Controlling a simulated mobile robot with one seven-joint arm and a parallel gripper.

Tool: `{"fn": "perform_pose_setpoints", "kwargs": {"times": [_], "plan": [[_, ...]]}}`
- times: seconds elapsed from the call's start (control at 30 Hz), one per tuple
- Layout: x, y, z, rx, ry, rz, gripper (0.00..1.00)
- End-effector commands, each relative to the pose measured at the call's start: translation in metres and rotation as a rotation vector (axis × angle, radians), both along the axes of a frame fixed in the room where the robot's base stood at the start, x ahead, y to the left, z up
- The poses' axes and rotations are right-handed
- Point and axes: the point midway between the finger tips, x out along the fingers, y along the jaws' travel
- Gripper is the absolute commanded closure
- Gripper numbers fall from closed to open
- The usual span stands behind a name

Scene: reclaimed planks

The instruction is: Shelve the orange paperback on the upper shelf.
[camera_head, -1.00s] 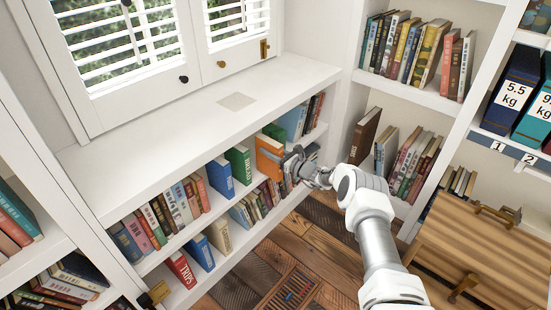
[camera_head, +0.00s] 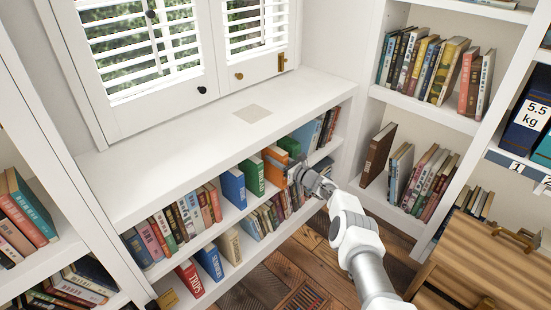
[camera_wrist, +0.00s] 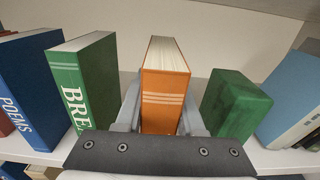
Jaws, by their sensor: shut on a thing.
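The orange paperback (camera_head: 274,166) stands upright on the upper shelf (camera_head: 178,249) of the low white bookcase, in a gap between books. In the wrist view, the orange paperback (camera_wrist: 163,88) is between the two fingers of my gripper (camera_wrist: 163,118), spine toward me. My gripper (camera_head: 298,172) is shut on it from the front in the head view. A green book (camera_wrist: 85,82) lettered "BRE..." stands to its left, and a plain green block (camera_wrist: 234,104) to its right. Whether its bottom edge touches the board is hidden by my gripper.
A blue "POEMS" book (camera_wrist: 30,85) stands left of the green one, and a lighter blue book (camera_wrist: 290,95) leans at the right. More books fill the lower shelf (camera_head: 225,283). A wooden table (camera_head: 480,270) stands at the right.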

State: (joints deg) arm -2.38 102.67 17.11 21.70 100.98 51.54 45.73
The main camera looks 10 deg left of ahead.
Motion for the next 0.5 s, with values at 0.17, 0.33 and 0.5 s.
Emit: {"fn": "perform_pose_setpoints", "kwargs": {"times": [0.17, 0.33, 0.5], "plan": [[0.0004, 0.0001, 0.0004, 0.002, -0.003, 0.0, 1.0], [0.0004, -0.0002, -0.0028, 0.003, -0.003, -0.001, 1.0], [0.0005, -0.0003, -0.0029, 0.002, -0.003, 0.0, 0.39]]}}
